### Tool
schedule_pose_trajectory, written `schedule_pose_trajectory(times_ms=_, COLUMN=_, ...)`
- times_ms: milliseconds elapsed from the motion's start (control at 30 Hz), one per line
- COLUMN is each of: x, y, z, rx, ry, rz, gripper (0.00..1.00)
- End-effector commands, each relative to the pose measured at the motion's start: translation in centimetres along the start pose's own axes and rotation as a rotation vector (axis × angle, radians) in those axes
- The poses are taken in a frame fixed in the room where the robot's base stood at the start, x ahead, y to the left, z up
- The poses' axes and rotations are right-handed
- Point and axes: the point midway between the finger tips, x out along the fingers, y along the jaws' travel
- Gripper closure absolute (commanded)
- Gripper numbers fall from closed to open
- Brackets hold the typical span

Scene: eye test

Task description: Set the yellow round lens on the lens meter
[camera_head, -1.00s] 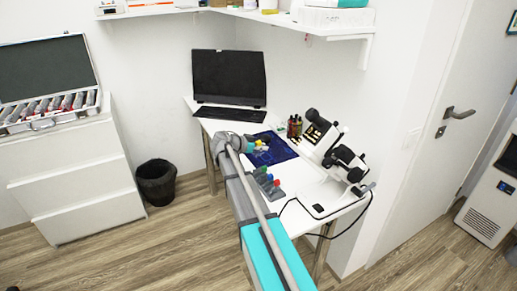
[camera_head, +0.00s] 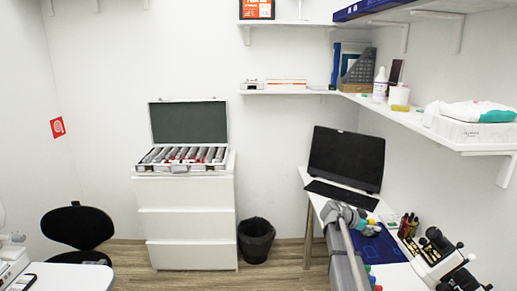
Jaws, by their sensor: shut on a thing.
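My gripper (camera_head: 368,229) is at the end of my grey arm, over the dark blue mat (camera_head: 387,248) on the white desk. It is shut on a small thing. A small yellow-green patch shows at its tips, too small to tell whether it is the yellow round lens. The instrument that appears to be the lens meter (camera_head: 440,262), white with black parts, stands on the desk to the right of my gripper, apart from it. Its lower part is cut off by the picture's edge.
Small brown bottles (camera_head: 408,226) stand between the mat and the instrument. A monitor (camera_head: 346,158) and keyboard (camera_head: 342,195) are at the desk's back. Coloured knobs (camera_head: 370,279) show beside my arm. A wall shelf (camera_head: 408,120) overhangs the desk. A black bin (camera_head: 256,240) stands on the floor.

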Motion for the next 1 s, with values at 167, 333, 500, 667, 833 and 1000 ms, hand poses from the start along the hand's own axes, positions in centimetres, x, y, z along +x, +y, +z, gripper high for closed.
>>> schedule_pose_trajectory(times_ms=167, x=-1.1, y=0.0, z=-2.6, rx=0.000, ry=0.000, rz=0.000, gripper=1.00)
schedule_pose_trajectory(times_ms=333, x=-1.5, y=0.0, z=-3.5, rx=0.000, ry=0.000, rz=0.000, gripper=1.00)
schedule_pose_trajectory(times_ms=500, x=-1.6, y=0.0, z=-3.8, rx=0.000, ry=0.000, rz=0.000, gripper=1.00)
schedule_pose_trajectory(times_ms=667, x=-1.6, y=0.0, z=-3.8, rx=0.000, ry=0.000, rz=0.000, gripper=1.00)
schedule_pose_trajectory(times_ms=833, x=-1.6, y=0.0, z=-3.8, rx=0.000, ry=0.000, rz=0.000, gripper=1.00)
schedule_pose_trajectory(times_ms=1000, x=-1.6, y=0.0, z=-3.8, rx=0.000, ry=0.000, rz=0.000, gripper=1.00)
